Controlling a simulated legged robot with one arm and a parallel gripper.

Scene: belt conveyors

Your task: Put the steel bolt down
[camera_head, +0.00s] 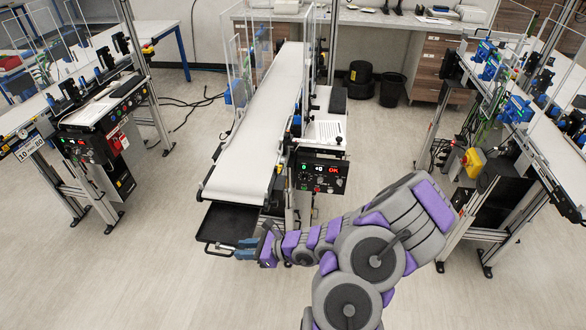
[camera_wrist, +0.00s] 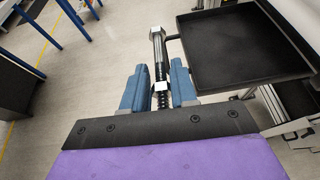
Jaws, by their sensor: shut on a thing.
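The steel bolt (camera_wrist: 158,50) shows in the wrist view, its hex head pointing away from the wrist. My gripper (camera_wrist: 160,84) has its two blue fingers on either side of the bolt's shank and is shut on it. In the head view my gripper (camera_head: 246,249) is at the front end of the middle conveyor, beside the black tray (camera_head: 228,222). The bolt cannot be made out there. In the wrist view the black tray (camera_wrist: 240,75) lies just right of the bolt and looks empty.
The middle conveyor's white belt (camera_head: 255,120) runs back from the tray and looks clear. A control panel (camera_head: 320,174) stands at its right side. Other conveyors stand at the left (camera_head: 60,110) and right (camera_head: 520,110). Open floor lies in front and to the left.

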